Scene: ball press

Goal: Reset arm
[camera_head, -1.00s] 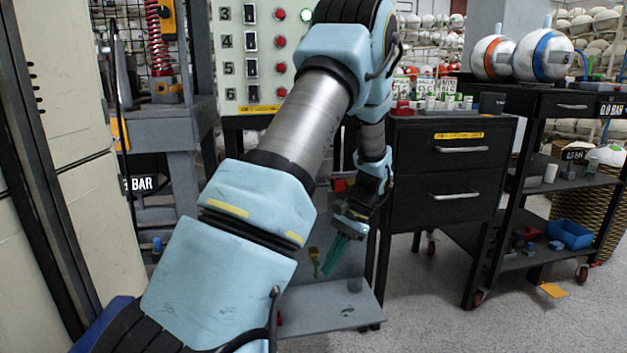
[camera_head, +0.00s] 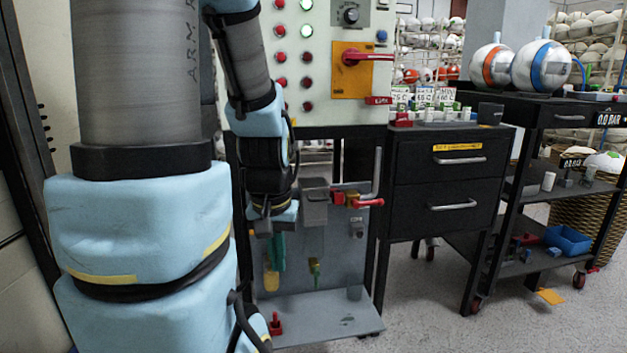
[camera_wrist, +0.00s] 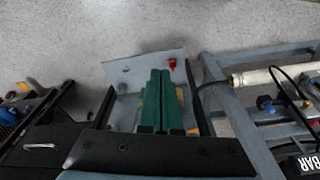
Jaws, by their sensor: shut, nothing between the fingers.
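My gripper (camera_head: 277,252) hangs pointing down in front of the control stand, left of the red-handled valve (camera_head: 366,202). Its green fingers also show in the wrist view (camera_wrist: 161,100), side by side and shut with nothing between them. In the wrist view they point at the stand's lower grey shelf (camera_wrist: 139,72). My arm covers the left part of the control panel (camera_head: 322,70) in the head view.
A black drawer cabinet (camera_head: 453,170) stands right of the stand. Beyond it a black cart (camera_head: 560,110) carries two balls (camera_head: 541,66) and a blue bin (camera_head: 568,240).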

